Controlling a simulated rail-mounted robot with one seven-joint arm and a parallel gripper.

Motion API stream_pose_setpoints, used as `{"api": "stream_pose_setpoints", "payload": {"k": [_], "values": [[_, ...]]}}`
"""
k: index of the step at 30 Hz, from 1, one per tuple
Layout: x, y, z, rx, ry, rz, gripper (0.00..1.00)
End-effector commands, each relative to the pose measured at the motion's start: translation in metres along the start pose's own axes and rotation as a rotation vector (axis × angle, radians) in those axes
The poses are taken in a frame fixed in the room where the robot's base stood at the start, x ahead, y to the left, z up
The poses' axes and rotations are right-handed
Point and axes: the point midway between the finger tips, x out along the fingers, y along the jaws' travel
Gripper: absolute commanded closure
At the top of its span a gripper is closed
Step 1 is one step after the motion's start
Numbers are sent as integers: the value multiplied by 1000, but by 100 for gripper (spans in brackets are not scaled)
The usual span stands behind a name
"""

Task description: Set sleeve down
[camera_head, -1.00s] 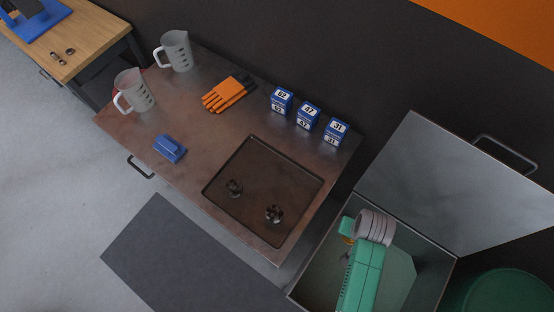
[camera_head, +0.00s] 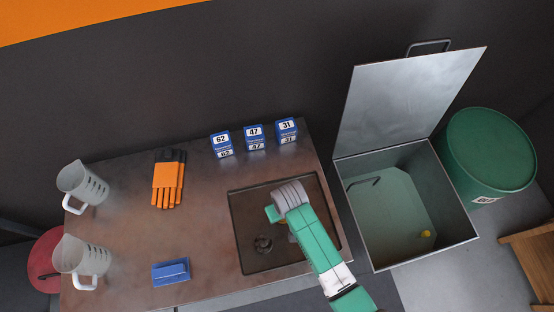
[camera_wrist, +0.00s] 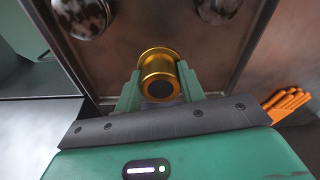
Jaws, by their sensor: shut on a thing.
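The sleeve (camera_wrist: 158,75) is a shiny brass-gold ring with a dark bore, seen end-on in the wrist view. My gripper (camera_wrist: 157,86) is shut on it, with one green finger on each side. In the head view my green arm reaches over the dark rimmed tray (camera_head: 248,212) on the bench, and it mostly hides the gripper and the sleeve. The tray floor also lies behind the sleeve in the wrist view (camera_wrist: 140,30). I cannot tell whether the sleeve touches it.
A dark part (camera_head: 263,245) sits in the tray. Blue numbered boxes (camera_head: 254,137) stand behind it. Orange gloves (camera_head: 168,180), a blue block (camera_head: 171,271) and clear jugs (camera_head: 82,186) are to the left. An open metal washer (camera_head: 420,262) and green drum (camera_head: 490,150) stand right.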

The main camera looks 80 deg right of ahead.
Motion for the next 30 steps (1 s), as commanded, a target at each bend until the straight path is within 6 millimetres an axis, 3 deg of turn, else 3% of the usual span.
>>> {"api": "stream_pose_setpoints", "payload": {"k": [3,9,15,28,29,30], "values": [[23,1,2,1,-1,0,98],[34,0,3,0,1,0,98],[67,0,8,1,-1,0,98],[77,0,9,0,1,0,98],[77,0,9,0,1,0,59],[76,0,9,1,1,0,51]]}}
